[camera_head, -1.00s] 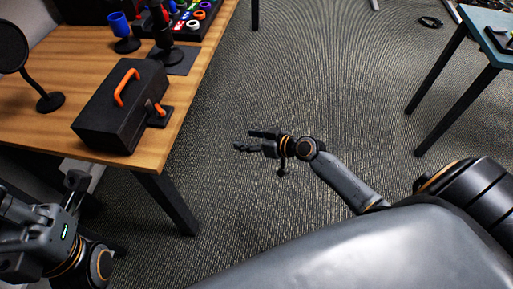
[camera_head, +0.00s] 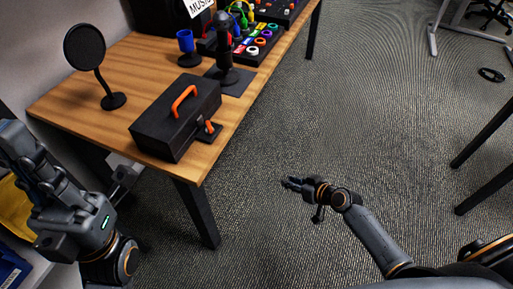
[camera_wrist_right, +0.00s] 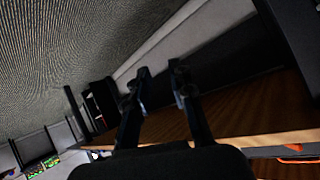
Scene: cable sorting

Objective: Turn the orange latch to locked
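The black case (camera_head: 165,134) stands on the wooden table, with an orange handle (camera_head: 183,99) on its top. The small orange latch (camera_head: 210,127) is on a dark plate at the case's right side, near the table edge. My right gripper (camera_head: 287,183) is over the floor, right of the table and apart from the case. In the right wrist view its two fingers (camera_wrist_right: 160,72) are apart with nothing between them. My left gripper (camera_head: 122,180) is at the lower left, in front of the table; its finger opening is unclear.
Open carpet lies right of the table. Dark table legs stand at far right.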

